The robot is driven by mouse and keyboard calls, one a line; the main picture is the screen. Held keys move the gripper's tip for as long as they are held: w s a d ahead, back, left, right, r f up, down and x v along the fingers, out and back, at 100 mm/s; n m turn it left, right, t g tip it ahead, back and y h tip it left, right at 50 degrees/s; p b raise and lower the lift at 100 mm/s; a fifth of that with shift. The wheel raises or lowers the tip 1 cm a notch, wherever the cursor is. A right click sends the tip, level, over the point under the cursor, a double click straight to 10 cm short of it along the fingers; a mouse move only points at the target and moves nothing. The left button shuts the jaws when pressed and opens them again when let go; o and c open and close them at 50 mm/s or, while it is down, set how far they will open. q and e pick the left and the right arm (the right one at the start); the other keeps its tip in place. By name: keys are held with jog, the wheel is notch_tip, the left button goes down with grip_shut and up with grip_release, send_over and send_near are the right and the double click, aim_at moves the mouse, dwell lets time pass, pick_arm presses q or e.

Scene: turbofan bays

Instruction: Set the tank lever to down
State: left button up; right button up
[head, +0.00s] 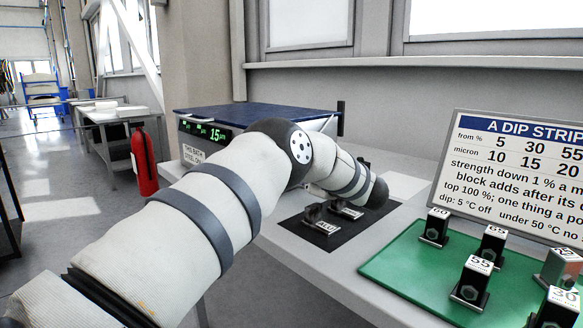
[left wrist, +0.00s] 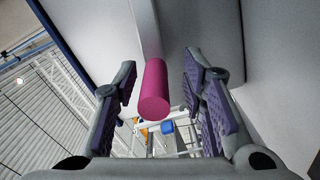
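The tank (head: 255,117) with a dark blue top stands at the back of the bench in the head view, partly behind my left arm. Its front panel (head: 205,132) shows lit green digits. In the left wrist view a magenta cylinder (left wrist: 154,92), which looks like the lever's grip, points toward the camera between the fingers of my left gripper (left wrist: 160,78). The fingers are open, with visible gaps on both sides of the cylinder. My right gripper is not in view.
A dark mat (head: 285,232) with small labelled fixtures lies right of my arm. A green mat (head: 400,268) holds several numbered black blocks. A dip strength sign (head: 520,170) stands behind it. A red extinguisher (head: 144,163) stands left of the bench.

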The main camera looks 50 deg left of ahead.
pick_arm(q)
jog(key=d, duration=0.4)
jog(key=w+d, duration=0.1)
jog(key=d, duration=0.7)
jog(key=shift+w, duration=0.15)
jog(key=shift+a, duration=0.1)
